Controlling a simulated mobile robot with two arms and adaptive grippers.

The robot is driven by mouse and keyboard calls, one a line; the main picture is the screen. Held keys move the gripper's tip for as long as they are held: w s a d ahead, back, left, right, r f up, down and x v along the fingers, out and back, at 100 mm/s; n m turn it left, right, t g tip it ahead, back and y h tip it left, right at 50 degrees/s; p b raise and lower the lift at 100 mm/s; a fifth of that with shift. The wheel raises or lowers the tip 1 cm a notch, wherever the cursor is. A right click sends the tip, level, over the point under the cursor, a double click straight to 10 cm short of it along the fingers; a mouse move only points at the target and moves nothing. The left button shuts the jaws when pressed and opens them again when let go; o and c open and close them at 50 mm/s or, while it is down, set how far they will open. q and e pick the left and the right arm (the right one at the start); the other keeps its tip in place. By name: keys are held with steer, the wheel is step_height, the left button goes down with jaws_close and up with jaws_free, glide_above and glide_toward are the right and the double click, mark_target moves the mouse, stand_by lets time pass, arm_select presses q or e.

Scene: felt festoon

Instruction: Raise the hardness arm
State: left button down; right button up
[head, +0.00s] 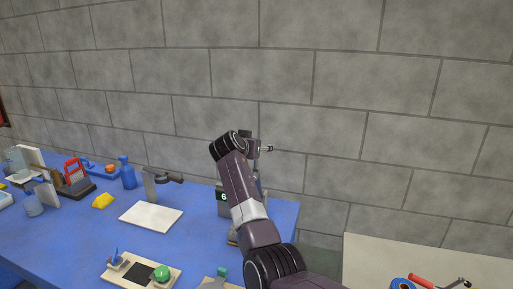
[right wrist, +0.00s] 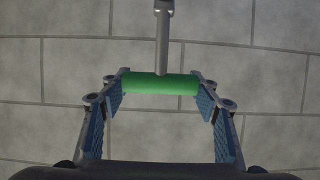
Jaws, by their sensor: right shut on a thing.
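A green bar-shaped handle (right wrist: 145,84) lies across the end of a grey rod (right wrist: 162,45) in the right wrist view; I take these to be parts of the hardness arm. My right gripper (right wrist: 161,88) has one finger at each end of the bar and is shut on it. Only grey wall shows behind it. In the head view my right arm reaches over the blue table and hides most of a dark device with a lit green digit (head: 223,197). The handle cannot be made out there. My left gripper is not in view.
A pale table (head: 440,255) stands at right.

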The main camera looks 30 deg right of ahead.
steer(key=shift+d+r, duration=0.2)
steer(key=shift+r, duration=0.35)
steer(key=o, duration=1.3)
steer(key=shift+w, duration=0.1)
steer(key=o, duration=0.3)
steer(key=shift+f, duration=0.15)
steer(key=shift+o, duration=0.6)
steer(key=shift+w+d+f, duration=0.15)
steer(key=shift+f, duration=0.15)
steer(key=shift+a+r, duration=0.1)
steer(key=shift+a, duration=0.2)
steer(key=v, duration=1.1)
steer(key=shift+s, duration=0.35)
steer(key=shift+r, duration=0.1)
steer(key=shift+a, duration=0.1)
